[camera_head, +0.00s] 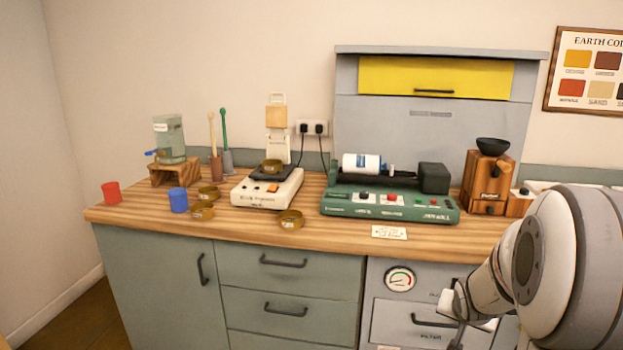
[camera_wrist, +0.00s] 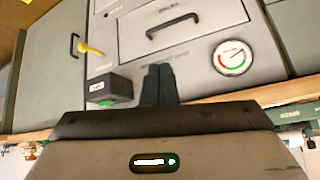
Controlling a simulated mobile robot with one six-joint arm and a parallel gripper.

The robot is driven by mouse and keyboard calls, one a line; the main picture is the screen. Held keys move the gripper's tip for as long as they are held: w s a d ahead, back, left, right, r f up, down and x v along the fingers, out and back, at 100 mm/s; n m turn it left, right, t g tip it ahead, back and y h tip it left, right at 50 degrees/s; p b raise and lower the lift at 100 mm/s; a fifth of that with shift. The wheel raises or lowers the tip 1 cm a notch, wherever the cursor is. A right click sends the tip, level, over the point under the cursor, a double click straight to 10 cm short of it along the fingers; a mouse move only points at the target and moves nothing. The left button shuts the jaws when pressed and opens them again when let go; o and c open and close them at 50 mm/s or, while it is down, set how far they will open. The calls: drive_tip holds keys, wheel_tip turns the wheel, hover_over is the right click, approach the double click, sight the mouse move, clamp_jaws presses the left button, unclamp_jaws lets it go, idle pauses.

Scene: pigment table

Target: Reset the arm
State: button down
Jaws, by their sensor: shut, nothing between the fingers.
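My arm reaches in from the lower right of the head view, in front of the cabinet, with its end low and below the worktop edge. In the wrist view my gripper (camera_wrist: 160,84) has its two dark fingers together with nothing between them. The fingers point toward the grey cabinet front. A drawer handle (camera_wrist: 173,25) and a round gauge (camera_wrist: 232,57) show beyond them. In the head view the fingertips are hard to make out beside the arm.
The wooden worktop (camera_head: 350,236) holds a green roller machine (camera_head: 390,205), a white scale (camera_head: 267,190), a wooden grinder (camera_head: 489,182), red (camera_head: 111,192) and blue (camera_head: 178,200) cups, and several brown bowls. A black box with a green button (camera_wrist: 107,88) shows in the wrist view.

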drive_tip(key=s+a+r+n+g+y+p, duration=0.3)
drive_tip(key=s+a+r+n+p, duration=0.3)
drive_tip(key=s+a+r, duration=1.1)
drive_tip(key=s+a+g+p, duration=0.1)
drive_tip(key=s+a+p, duration=0.2)
drive_tip(key=shift+a+n+y, duration=0.3)
drive_tip(key=shift+a+n, duration=0.05)
drive_tip(key=shift+n, duration=0.05)
drive_tip(key=shift+s, duration=0.15)
